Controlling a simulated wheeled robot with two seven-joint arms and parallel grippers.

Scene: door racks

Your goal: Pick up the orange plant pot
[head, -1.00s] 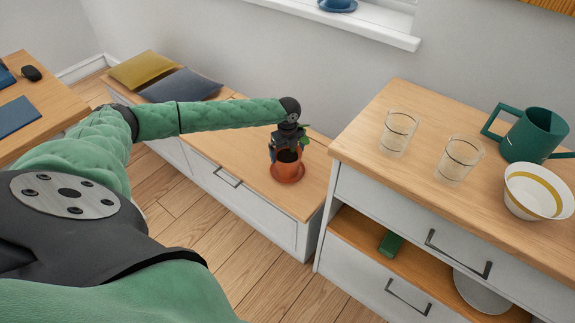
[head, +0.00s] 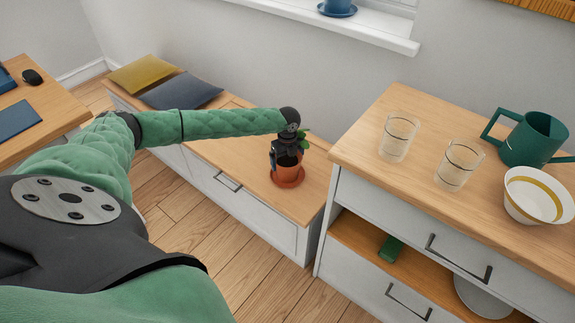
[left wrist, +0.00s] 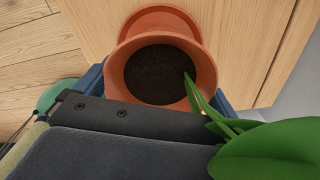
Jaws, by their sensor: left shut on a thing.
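The orange plant pot (head: 287,172) with dark soil and green leaves stands upright in an orange saucer at the right end of the low wooden bench. The gripper and leaves hide part of the pot. My right gripper is not in view.
The bench (head: 235,150) has clear wood left of the pot, with yellow and blue-grey cushions (head: 180,89) farther left.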

